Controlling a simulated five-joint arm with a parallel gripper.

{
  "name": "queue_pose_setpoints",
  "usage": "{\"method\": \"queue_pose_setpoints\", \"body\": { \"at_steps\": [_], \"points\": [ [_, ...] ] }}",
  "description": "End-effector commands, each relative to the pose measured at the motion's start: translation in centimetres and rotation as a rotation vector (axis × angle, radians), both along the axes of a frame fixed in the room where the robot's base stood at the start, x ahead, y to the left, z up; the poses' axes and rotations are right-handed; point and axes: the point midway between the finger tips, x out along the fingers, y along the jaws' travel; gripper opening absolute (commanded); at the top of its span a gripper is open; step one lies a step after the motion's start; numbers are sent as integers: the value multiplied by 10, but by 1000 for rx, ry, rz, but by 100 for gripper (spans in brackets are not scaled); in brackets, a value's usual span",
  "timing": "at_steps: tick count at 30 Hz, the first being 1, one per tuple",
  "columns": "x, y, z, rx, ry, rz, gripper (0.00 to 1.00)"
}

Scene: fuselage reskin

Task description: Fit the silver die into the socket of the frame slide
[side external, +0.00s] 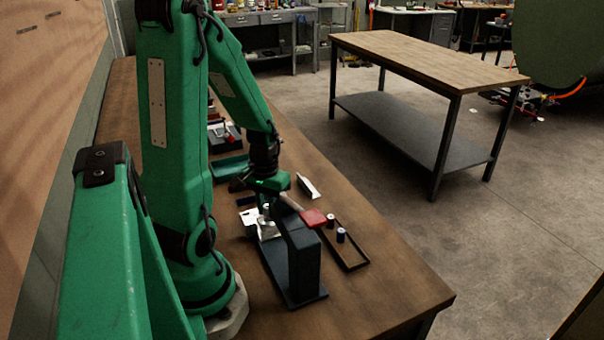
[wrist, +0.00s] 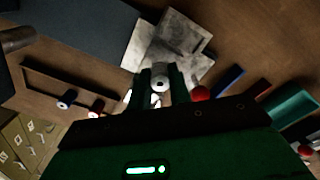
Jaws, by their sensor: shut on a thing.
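In the wrist view my gripper (wrist: 161,82) is shut on the silver die (wrist: 160,84), a small round piece between the two green fingers. A bright silver metal piece (wrist: 172,42), which looks like the frame slide's metalwork, lies just beyond the fingertips. The die overlaps its edge in the picture, so I cannot tell whether they touch. The socket is not clearly visible. In the side view my gripper (side external: 264,203) is low over the silver metalwork (side external: 267,229), beside the dark upright frame (side external: 303,265). The die is too small to make out there.
Teal and dark trays (side external: 229,167) stand farther back. The bench's front right is clear.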

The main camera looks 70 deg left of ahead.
Motion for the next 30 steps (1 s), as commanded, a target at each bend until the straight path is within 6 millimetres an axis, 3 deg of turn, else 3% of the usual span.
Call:
{"method": "queue_pose_setpoints", "body": {
  "at_steps": [30],
  "points": [
    [0, 0, -16, -1, 1, 0, 0]
  ]
}}
